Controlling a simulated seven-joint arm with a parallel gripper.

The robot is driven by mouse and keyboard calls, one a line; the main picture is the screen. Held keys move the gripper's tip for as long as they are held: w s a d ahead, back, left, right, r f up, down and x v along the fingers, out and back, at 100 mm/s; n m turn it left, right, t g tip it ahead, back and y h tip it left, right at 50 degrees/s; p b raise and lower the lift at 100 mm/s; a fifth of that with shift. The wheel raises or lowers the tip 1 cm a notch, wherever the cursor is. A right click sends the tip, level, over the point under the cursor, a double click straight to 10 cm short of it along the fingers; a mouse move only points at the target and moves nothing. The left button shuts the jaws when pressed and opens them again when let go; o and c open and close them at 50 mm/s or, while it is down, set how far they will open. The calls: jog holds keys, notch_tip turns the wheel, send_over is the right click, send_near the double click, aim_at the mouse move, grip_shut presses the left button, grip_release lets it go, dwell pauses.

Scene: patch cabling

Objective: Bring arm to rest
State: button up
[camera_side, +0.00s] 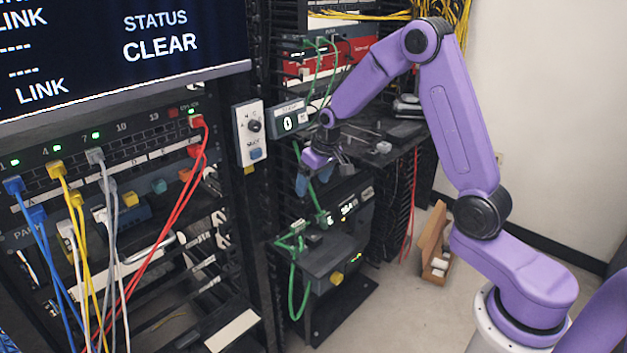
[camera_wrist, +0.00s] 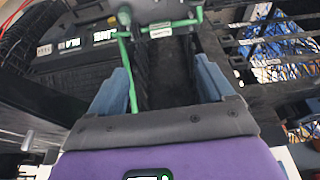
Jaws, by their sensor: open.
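My gripper (camera_side: 316,178) hangs beside the middle rack in the side view, near the green cables and above the lower dark units. In the wrist view my gripper (camera_wrist: 165,88) shows two blue fingers standing wide apart. Nothing is held between them. A green cable (camera_wrist: 128,70) runs down past the left finger in the wrist view; I cannot tell whether it touches. The green cable (camera_side: 295,280) also loops below a dark box in the side view.
A patch panel (camera_side: 120,160) with blue, yellow, grey and red cables stands at the left. A status screen (camera_side: 120,45) reads CLEAR. A switch box (camera_side: 250,133) and a small display (camera_side: 288,122) reading 0 are near my gripper. A wooden box (camera_side: 432,245) lies on open floor.

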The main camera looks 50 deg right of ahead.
dwell(0.3)
jog(key=s+a+r+n+g+y, duration=0.1)
jog(key=s+a+r+n, duration=0.2)
jog(key=s+a, duration=0.45)
jog(key=s+a+r+n+g, duration=0.1)
jog(key=s+a+r+n, duration=0.2)
jog(key=s+a, duration=0.45)
jog(key=s+d+r+n, duration=0.1)
jog(key=s+d+n, duration=0.1)
jog(key=s, duration=0.9)
jog(key=s+d+n+g, duration=0.1)
jog(key=s+n, duration=0.3)
jog(key=s, duration=0.7)
jog(key=shift+s+d+r+n+h, duration=0.2)
jog(key=shift+d+r+n+h, duration=0.1)
jog(key=shift+d+r, duration=0.05)
